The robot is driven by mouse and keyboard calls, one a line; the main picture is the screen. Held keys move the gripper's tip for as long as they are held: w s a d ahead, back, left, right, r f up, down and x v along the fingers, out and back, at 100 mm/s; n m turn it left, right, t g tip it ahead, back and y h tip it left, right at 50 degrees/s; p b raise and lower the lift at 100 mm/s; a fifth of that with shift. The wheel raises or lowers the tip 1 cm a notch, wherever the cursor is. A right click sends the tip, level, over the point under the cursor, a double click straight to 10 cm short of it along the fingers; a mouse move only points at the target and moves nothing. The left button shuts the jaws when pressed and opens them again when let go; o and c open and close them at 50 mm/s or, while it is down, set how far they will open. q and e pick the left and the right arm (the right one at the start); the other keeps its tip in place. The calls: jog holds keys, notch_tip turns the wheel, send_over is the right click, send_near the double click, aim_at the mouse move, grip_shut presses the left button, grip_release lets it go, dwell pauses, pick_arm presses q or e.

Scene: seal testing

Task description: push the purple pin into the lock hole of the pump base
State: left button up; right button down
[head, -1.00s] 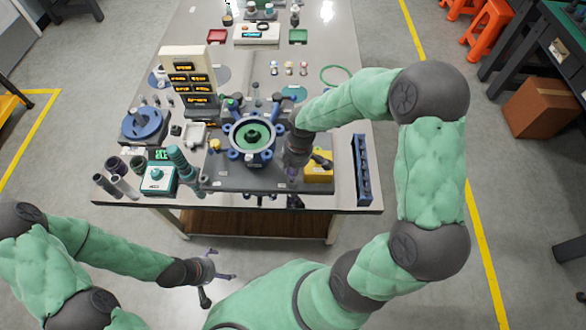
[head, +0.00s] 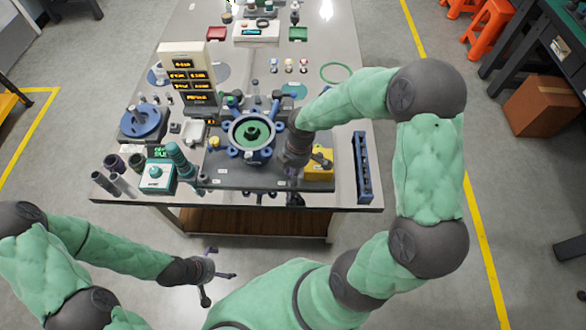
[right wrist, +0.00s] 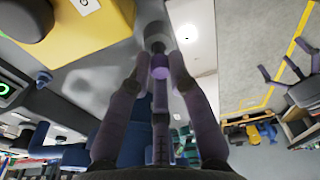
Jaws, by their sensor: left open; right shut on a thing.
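The pump base, a round blue body (head: 233,148) with a green inside (head: 251,132), stands on a dark plate on the table. My right gripper (head: 292,182) points down just right of its front edge, over the plate. In the right wrist view, the right gripper (right wrist: 160,64) has its fingers closed around the purple pin (right wrist: 159,73), near a grey round part at their tips. I cannot tell whether the pin is in the lock hole, which is not clearly visible. My left gripper (head: 222,264) is open and empty, in front of the table.
A yellow block (head: 319,166) stands close to the right of my right gripper. A blue rack (head: 362,170) lies near the table's right edge.

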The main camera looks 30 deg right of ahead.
dwell(0.4)
jog(key=c, duration=1.1)
grip_release()
jog(key=shift+o, duration=0.2)
jog(key=shift+r, duration=0.1)
jog(key=shift+r+p, duration=2.2)
jog(key=shift+r, duration=0.2)
jog(key=shift+f, duration=0.1)
